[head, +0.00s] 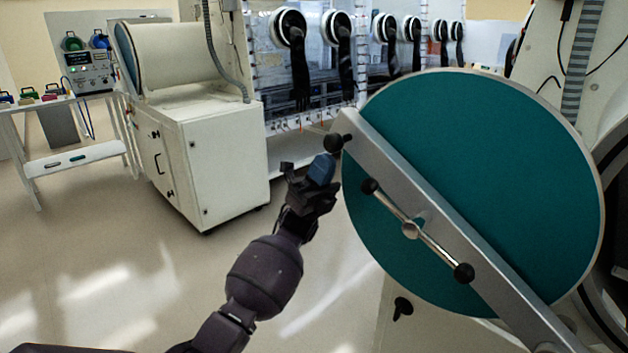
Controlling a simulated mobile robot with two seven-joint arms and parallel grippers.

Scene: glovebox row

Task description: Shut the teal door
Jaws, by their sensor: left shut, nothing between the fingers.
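The teal door (500,160) is a large round disc at the right. A grey metal bar (440,210) crosses it diagonally, with a black knob (334,143) at its upper left end. A T-handle (411,230) with two black ball ends sits at the bar's middle. The door stands swung away from the round port (605,215), whose rim shows partly behind it at the right edge. My left gripper (315,172) is shut and empty, beside the door's left edge and close to the bar-end knob. Whether it touches is unclear. My right gripper is out of view.
A white cabinet (212,160) with a cylindrical chamber stands at the left back. A row of glove ports with black gloves (298,75) lies behind. A white cart (75,160) is far left. The floor (110,270) at left is clear.

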